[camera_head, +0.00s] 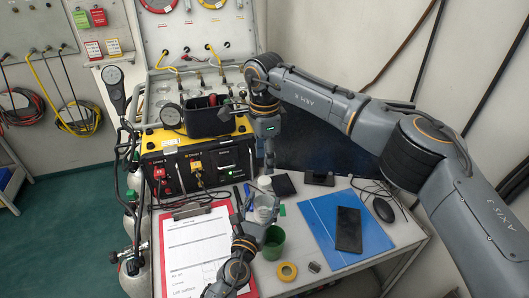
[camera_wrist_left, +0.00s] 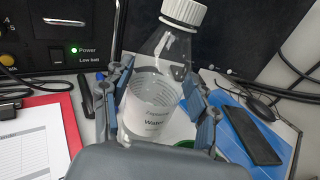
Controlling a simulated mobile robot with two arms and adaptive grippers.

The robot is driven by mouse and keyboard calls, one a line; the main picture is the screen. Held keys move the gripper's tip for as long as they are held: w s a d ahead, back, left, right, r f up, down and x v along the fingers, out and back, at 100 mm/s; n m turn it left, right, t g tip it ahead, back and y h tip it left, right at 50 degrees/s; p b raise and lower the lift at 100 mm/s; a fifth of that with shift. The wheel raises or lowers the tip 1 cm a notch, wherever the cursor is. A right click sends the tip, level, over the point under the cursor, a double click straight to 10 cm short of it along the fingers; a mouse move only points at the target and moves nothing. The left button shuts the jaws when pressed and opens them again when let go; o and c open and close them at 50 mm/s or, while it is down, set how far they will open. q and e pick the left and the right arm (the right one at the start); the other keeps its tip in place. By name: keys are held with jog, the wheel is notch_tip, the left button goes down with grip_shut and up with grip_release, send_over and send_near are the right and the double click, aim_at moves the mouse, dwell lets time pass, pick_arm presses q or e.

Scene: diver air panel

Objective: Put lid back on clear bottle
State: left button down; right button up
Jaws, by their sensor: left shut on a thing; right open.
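The clear bottle (camera_head: 263,206) has a white label reading "Water" and also shows in the left wrist view (camera_wrist_left: 150,105). A white ribbed lid (camera_wrist_left: 184,12) is on top of its neck; it shows in the head view (camera_head: 264,183) too. I cannot tell how tightly it sits. My left gripper (camera_head: 257,217) is shut around the bottle's body, with one finger on each side in the wrist view (camera_wrist_left: 158,112). My right gripper (camera_head: 269,163) is open and points down just above the lid; its fingertips are small and hard to make out.
A green cup (camera_head: 273,241) stands close to the bottle's right. A yellow tape roll (camera_head: 287,271), clipboard (camera_head: 195,245), blue folder (camera_head: 323,236) with a dark device (camera_head: 348,229), and mouse (camera_head: 383,210) lie on the table. The yellow-topped air panel (camera_head: 200,150) stands behind left.

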aim_at(264, 180)
notch_tip(264, 180, down, 7)
dwell(0.3)
grip_shut()
jog(key=m, duration=0.6)
jog(key=shift+m, duration=0.4)
jog(key=m, duration=0.6)
jog(key=shift+o, duration=0.3)
grip_release()
jog(key=shift+r, duration=2.3)
